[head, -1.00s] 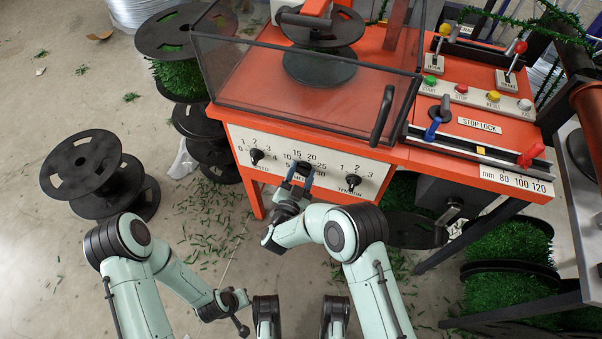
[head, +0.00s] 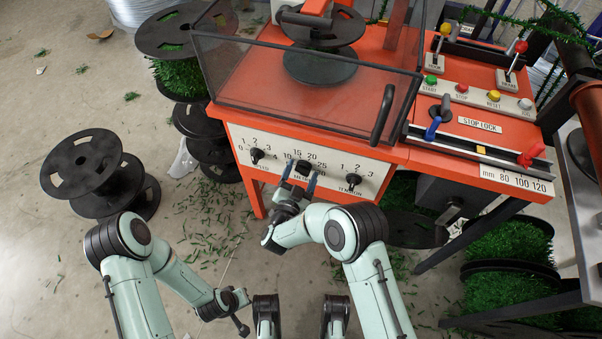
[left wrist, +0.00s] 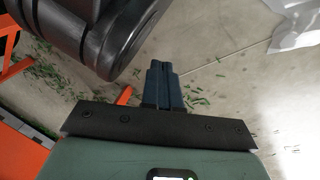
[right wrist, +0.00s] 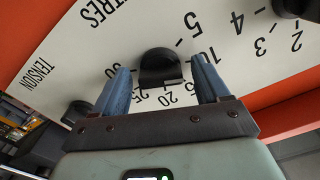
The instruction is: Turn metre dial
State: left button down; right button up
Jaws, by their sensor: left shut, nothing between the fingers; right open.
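The metre dial (head: 302,167) is a black knob in the middle of the white front panel, between the speed and tension dials. In the right wrist view the metre dial (right wrist: 160,67) has a ring of numbers around it, with 15 and 20 by its lower edge. I cannot tell its exact setting. My right gripper (head: 299,178) is open in front of it. Its blue fingers (right wrist: 161,72) stand on either side of the dial, with gaps between. My left gripper (left wrist: 164,66) is shut and empty, above the floor away from the panel.
The speed dial (head: 257,155) and tension dial (head: 354,179) flank the metre dial. The orange machine (head: 420,160) carries levers and coloured buttons at the right. Black spools (head: 80,165) stand on the floor at the left. Green clippings litter the floor.

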pick_arm(q)
jog(key=shift+t, duration=0.4)
jog(key=r+p, duration=0.1)
jog(key=w+d+r, duration=0.1)
jog(key=r, duration=0.1)
jog(key=w+r+p, duration=0.1)
jog(key=shift+d+r+p, duration=0.2)
jog(key=shift+p, duration=0.15)
pick_arm(e)
jog(key=v, duration=1.3)
jog(key=shift+s, duration=0.15)
